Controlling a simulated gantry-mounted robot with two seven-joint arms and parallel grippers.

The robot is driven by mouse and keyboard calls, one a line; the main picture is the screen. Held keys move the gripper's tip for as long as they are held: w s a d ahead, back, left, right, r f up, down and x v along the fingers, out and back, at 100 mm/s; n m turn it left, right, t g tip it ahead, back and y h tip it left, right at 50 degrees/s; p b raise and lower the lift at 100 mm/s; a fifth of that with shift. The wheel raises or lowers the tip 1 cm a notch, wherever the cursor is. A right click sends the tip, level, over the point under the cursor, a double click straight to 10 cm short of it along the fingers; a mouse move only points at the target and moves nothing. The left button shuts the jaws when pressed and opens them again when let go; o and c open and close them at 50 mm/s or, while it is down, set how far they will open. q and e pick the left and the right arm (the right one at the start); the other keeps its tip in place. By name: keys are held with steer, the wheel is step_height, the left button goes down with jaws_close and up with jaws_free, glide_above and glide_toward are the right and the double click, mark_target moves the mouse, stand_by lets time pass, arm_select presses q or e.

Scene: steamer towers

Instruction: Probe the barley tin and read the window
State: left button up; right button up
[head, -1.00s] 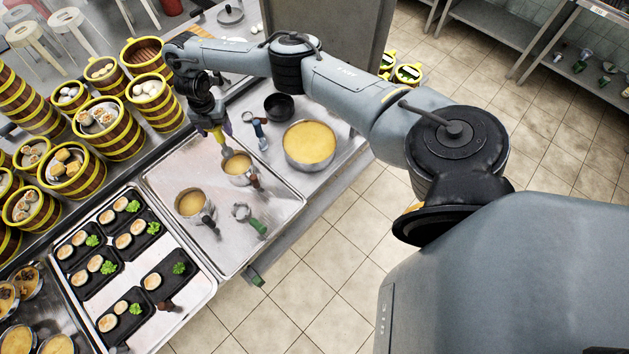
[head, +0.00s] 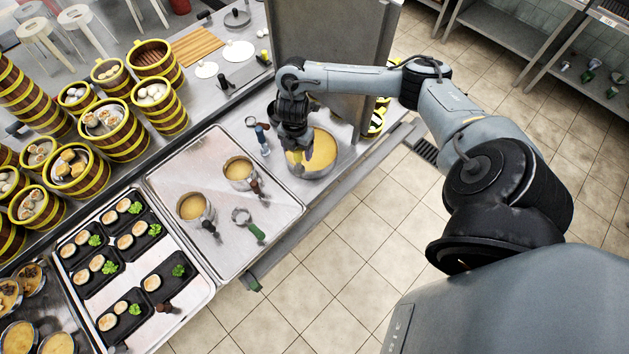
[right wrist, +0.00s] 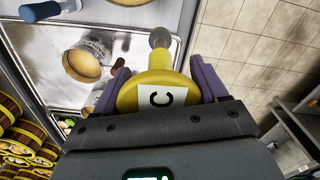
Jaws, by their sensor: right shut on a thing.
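My right gripper (head: 298,158) is over the large round tin (head: 331,165) with yellow contents, on the counter to the right of the metal tray. In the right wrist view its purple fingers (right wrist: 158,84) are shut on a yellow probe (right wrist: 173,58) with a white label reading "C" and a grey round end. I cannot tell whether the probe touches the tin's contents. A small green-lit window (right wrist: 150,174) shows at the bottom edge, too cut off to read. Two smaller tins, one upper (head: 239,184) and one lower (head: 191,221), stand on the tray. No tin shows a readable name. My left gripper is not in view.
The metal tray (head: 270,200) also holds a green-handled tool (head: 248,225). A blue-handled tool (head: 263,140) lies between tray and large tin. Bamboo steamers (head: 115,135) crowd the left. A tall grey panel (head: 330,50) stands behind my right arm. Black food dishes (head: 165,277) fill the near tray.

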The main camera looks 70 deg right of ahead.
steer(key=s+d+f, duration=0.1)
steer(key=s+f, duration=0.2)
steer(key=s, duration=0.4)
steer(key=s+d+f, duration=0.1)
steer(key=s+f, duration=0.2)
steer(key=s, duration=0.4)
steer(key=shift+d+m+p, duration=0.15)
steer(key=shift+m+p, duration=0.15)
steer(key=shift+p, duration=0.05)
steer(key=shift+w, duration=0.15)
steer(key=w+a+f, duration=0.1)
steer(key=w+f, duration=0.9)
steer(key=w, duration=0.1)
steer(key=shift+w+a+f, duration=0.2)
steer(key=shift+a+f, duration=0.1)
steer(key=shift+f, duration=0.1)
